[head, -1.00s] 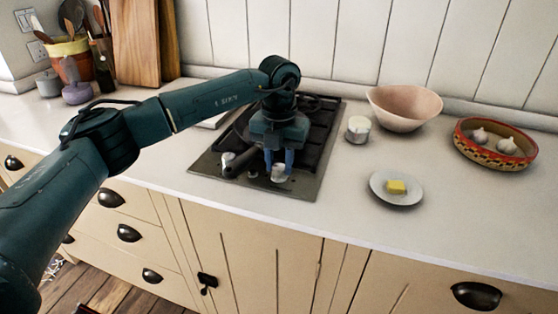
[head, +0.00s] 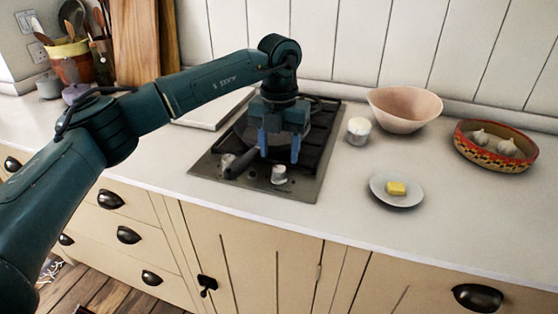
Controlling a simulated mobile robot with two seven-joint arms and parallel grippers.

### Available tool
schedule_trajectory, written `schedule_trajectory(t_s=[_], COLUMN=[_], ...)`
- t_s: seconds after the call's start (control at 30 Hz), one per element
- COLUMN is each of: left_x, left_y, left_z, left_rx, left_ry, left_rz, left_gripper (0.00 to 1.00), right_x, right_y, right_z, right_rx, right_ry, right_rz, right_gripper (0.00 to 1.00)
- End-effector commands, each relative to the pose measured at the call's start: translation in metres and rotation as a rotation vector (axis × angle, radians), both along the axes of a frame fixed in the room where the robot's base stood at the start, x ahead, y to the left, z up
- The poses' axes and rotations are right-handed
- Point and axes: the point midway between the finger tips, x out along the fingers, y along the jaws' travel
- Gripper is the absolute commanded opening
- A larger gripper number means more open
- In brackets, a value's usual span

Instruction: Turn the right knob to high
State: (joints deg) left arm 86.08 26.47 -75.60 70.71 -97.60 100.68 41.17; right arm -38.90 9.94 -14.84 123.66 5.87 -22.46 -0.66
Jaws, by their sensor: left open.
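The right knob (head: 279,175) is a pale, light-coloured knob on the front strip of the dark gas cooktop (head: 308,187). The left knob (head: 227,160) shows partly, beside a dark pan handle (head: 241,163). My left gripper (head: 279,153) points down above the cooktop, with its two blue fingers apart. It is open and empty. Its fingertips are up and behind the right knob, apart from it. The arm and gripper hide much of the pan and the burners. My right gripper is not in view.
Right of the cooktop stand a white jar (head: 358,131), a pink bowl (head: 404,108), a plate with butter (head: 383,197) and a patterned dish of garlic (head: 466,150). Utensil pots (head: 72,65) and wooden boards stand at the back left. The counter in front of the plate is clear.

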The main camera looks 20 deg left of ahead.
Motion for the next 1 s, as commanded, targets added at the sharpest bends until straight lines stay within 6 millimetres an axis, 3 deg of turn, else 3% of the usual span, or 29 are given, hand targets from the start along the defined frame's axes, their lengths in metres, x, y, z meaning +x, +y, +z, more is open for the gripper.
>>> schedule_trajectory(t_s=[0.2,0.4,0.6,1.0], left_x=[0.001,0.0,0.0,0.0], left_y=[0.0,0.0,0.0,0.0], left_z=[0.052,0.082,0.093,0.093], left_rx=[0.0,0.0,0.0,0.0], left_ry=[-0.004,-0.002,-0.001,0.0], left_rz=[0.001,0.0,0.0,-0.001], left_gripper=[0.5,0.5,0.5,0.5], right_x=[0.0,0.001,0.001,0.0], right_y=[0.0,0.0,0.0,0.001], right_z=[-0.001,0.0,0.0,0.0], right_rx=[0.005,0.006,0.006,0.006], right_ry=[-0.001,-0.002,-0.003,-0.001], right_rz=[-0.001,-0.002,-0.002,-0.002], right_gripper=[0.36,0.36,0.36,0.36])
